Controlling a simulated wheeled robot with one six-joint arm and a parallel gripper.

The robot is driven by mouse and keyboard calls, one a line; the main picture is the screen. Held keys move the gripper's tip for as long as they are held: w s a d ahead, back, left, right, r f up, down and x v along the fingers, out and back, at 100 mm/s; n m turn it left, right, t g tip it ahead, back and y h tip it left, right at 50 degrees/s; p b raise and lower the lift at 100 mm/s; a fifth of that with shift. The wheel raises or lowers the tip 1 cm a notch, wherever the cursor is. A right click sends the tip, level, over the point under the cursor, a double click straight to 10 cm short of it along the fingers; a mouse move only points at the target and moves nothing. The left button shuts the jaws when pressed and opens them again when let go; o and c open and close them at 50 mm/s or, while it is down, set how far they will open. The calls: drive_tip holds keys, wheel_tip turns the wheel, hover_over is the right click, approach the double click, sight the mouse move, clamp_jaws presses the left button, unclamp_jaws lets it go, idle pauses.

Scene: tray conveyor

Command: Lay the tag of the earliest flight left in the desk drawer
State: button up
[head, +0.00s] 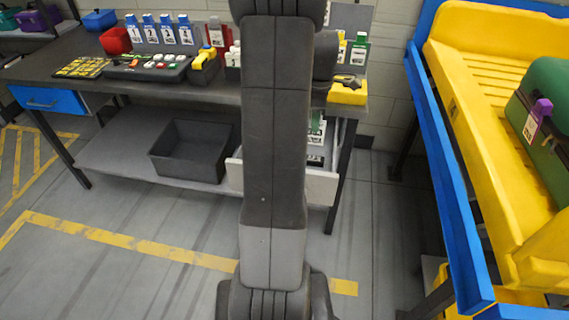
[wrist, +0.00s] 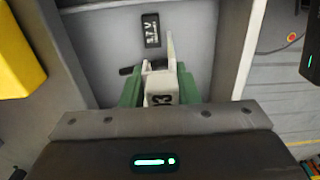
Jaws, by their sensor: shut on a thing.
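My gripper (wrist: 160,82) is in the wrist view, shut on a white tag (wrist: 160,93) with dark digits, of which a 3 is legible. Green sides flank the tag; I cannot tell whether they belong to it or to the fingers. The tag is over or inside an open pale drawer (wrist: 205,40). A black piece marked 3.7 V (wrist: 152,30) is at the drawer's far side. In the head view the drawer (head: 320,187) juts out under the desk's right end, partly hidden by my arm. Green-and-white pieces (head: 317,128) show above it.
A blue drawer (head: 48,101) is at left, a dark bin (head: 190,150) below. A yellow conveyor tray (head: 490,80) carries a green suitcase (head: 545,125).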

drive_tip(key=f, duration=0.3)
drive_tip(key=f+b, duration=0.1)
drive_tip(key=f, duration=0.6)
drive_tip(key=shift+s+a+f, duration=0.15)
drive_tip(key=shift+s+f, duration=0.2)
drive_tip(key=shift+f+b, duration=0.2)
drive_tip(key=shift+b, duration=0.1)
drive_tip(key=o, duration=1)
wheel_tip(320, 180, up, 12)
drive_tip(key=shift+r+p, duration=0.2)
drive_tip(key=shift+p, duration=0.7)
